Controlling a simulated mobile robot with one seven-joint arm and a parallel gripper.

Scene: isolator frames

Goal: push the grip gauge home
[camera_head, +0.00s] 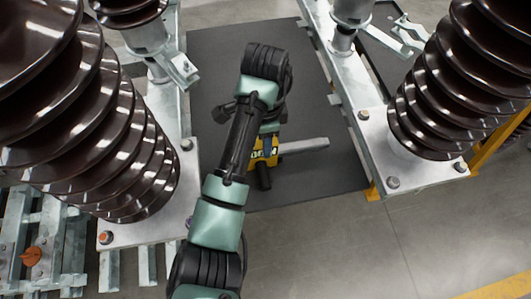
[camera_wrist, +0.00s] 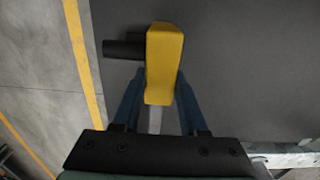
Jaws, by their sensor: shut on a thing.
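The grip gauge shows a yellow body (camera_head: 264,152) with a black cylindrical handle, below the end of my arm in the head view. In the wrist view its yellow block (camera_wrist: 166,58) stands between the blue fingers of my gripper (camera_wrist: 161,84), with the black cylinder sticking out to the left. My gripper is shut on the gauge. A pale grey bar (camera_head: 304,146) extends to the right from beside the yellow body. My wrist hides part of the gauge in the head view. I cannot tell whether the gauge touches anything besides my gripper.
Brown ribbed insulators (camera_head: 92,130) (camera_head: 455,85) stand on steel frames at left and right. A dark mat (camera_head: 214,70) lies on the floor between them. The right frame's plate (camera_head: 372,140) has bolts. Open concrete floor (camera_head: 330,250) lies at the lower right, with a yellow line.

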